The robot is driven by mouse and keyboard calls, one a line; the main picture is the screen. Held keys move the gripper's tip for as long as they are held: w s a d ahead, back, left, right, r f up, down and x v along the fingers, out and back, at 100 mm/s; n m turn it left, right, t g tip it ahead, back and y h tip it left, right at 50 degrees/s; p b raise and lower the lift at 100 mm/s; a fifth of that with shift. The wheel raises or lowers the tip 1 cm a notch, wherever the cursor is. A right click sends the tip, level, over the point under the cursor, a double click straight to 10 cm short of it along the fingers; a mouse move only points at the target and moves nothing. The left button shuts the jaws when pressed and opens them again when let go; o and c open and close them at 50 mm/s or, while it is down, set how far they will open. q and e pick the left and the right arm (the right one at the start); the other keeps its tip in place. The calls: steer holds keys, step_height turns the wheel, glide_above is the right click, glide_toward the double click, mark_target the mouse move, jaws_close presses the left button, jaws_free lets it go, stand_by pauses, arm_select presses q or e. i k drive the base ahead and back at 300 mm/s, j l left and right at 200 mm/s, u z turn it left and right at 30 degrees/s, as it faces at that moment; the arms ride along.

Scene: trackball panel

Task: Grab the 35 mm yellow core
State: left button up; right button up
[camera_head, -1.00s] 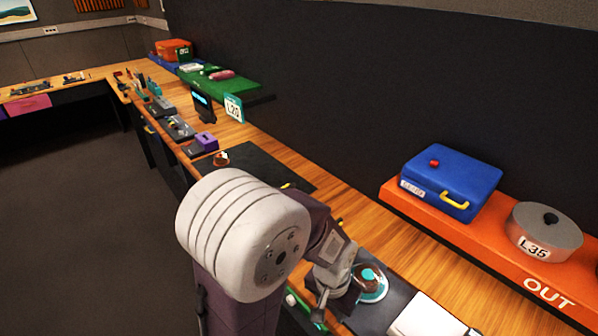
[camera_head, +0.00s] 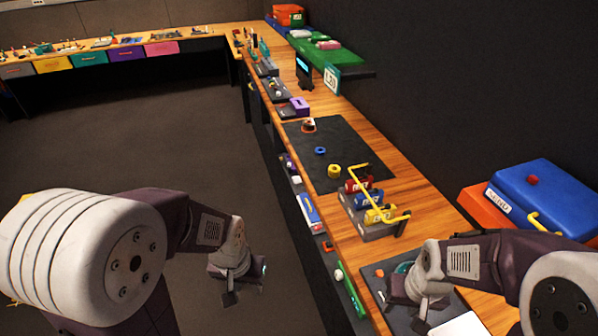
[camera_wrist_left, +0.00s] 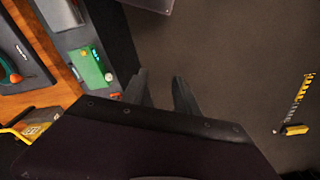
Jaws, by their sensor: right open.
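A short yellow ring-shaped core (camera_head: 334,171) sits on a dark mat (camera_head: 350,148) on the wooden bench. A second yellow cylinder (camera_head: 376,215) lies in a grey rack, beside red and blue ones; I cannot read which is 35 mm. My left gripper (camera_head: 240,292) hangs over the floor, left of the bench and apart from both. Its two fingers (camera_wrist_left: 160,78) are spread and empty in the left wrist view. My right gripper (camera_head: 412,312) is open over a dark panel at the bench front, right of and nearer than the rack; its fingertips are partly hidden.
A blue ring (camera_head: 320,151) and an orange-brown piece (camera_head: 308,126) share the mat. A yellow bar (camera_head: 366,180) rises over the rack. A blue case (camera_head: 545,200) stands at right. Shelves with small items run below the bench edge.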

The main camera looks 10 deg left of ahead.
mark_target(334, 172)
steer(key=i+j+z, duration=0.3)
steer(key=j+z, duration=0.3)
steer(key=i+j+z, duration=0.25)
steer(key=j, duration=0.2)
steer(key=j+z, duration=0.6)
steer(key=j, duration=0.2)
